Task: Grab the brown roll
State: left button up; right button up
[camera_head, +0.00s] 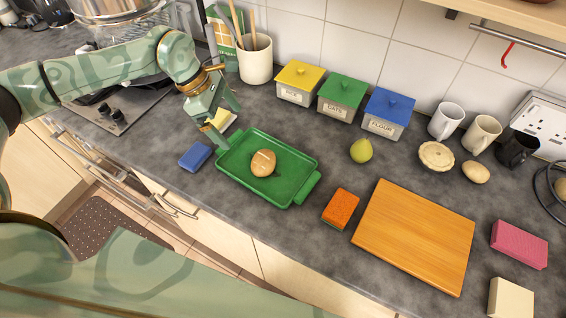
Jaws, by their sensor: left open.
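The brown roll (263,163) is oval with pale score marks on top. It rests on the green tray (303,194), a little left of the tray's middle. My left gripper (229,124) is open and points down above and beside the tray's upper left corner, apart from the roll. A pale yellow block (222,118) shows behind its fingers. My right gripper is out of view.
A blue sponge (195,156) lies left of the tray. An orange sponge (341,208) and a wooden board (418,237) lie to the right. A tan oval item (475,172) lies farther right.

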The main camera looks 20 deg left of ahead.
pick_arm(q)
send_near(259, 158)
jog(key=x, duration=0.4)
jog(key=shift+d+f, duration=0.15)
jog(key=shift+f, duration=0.25)
jog(key=shift+d+f, duration=0.25)
jog(key=shift+f, duration=0.3)
jog(key=x, duration=0.4)
jog(key=shift+w+d+f, duration=0.1)
jog(key=shift+d+f, duration=0.1)
jog(key=shift+f, duration=0.1)
jog(key=c, duration=1)
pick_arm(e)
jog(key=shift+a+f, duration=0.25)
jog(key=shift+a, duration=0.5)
